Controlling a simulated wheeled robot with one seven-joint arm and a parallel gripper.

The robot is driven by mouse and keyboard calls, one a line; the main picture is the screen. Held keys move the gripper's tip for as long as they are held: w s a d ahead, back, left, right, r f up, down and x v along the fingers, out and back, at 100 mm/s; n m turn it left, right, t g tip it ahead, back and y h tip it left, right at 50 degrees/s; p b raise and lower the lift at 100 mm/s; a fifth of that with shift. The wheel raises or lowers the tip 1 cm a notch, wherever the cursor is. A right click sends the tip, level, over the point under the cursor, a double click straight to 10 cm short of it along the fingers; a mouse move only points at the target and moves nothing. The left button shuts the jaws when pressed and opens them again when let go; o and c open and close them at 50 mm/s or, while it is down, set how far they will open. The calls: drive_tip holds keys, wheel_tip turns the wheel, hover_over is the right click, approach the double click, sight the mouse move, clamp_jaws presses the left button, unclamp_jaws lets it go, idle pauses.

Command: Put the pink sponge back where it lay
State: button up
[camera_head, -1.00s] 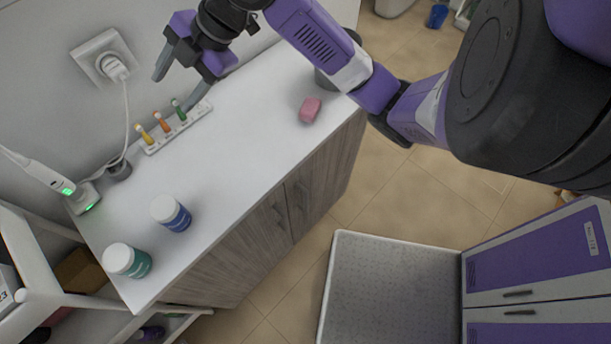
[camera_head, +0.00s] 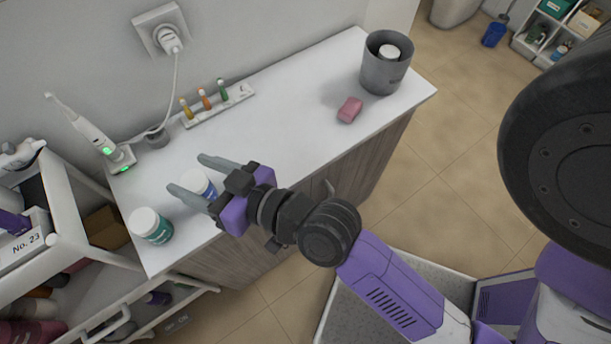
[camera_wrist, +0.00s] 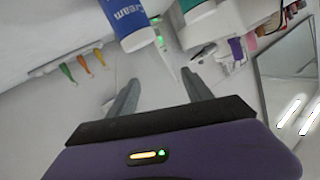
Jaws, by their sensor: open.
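The pink sponge (camera_head: 349,110) lies on the white countertop (camera_head: 290,130), toward its right end and near the front edge, in the head view. My gripper (camera_head: 189,177) is open and empty, far to the left of the sponge, above the counter's front left part. In the head view its fingers overlap a white-lidded blue jar (camera_head: 200,184), which is partly hidden. In the wrist view the open fingers (camera_wrist: 164,97) show nothing between them, and the blue jar (camera_wrist: 127,18) is ahead of them. The sponge is not in the wrist view.
A green jar (camera_head: 150,226) stands left of my gripper. A grey cylinder (camera_head: 386,63) stands behind the sponge. An electric toothbrush (camera_head: 95,135) stands at the left. The counter's middle is clear.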

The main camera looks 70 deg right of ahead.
drive_tip(key=s+d+f+n, duration=0.1)
drive_tip(key=s, duration=1)
drive_tip(key=s+d+f+n+g, duration=0.1)
drive_tip(key=s+n, duration=0.1)
drive_tip(key=s, duration=1)
drive_tip(key=shift+d+y, duration=0.2)
drive_tip(key=shift+y, duration=0.2)
drive_tip(key=shift+f, duration=0.15)
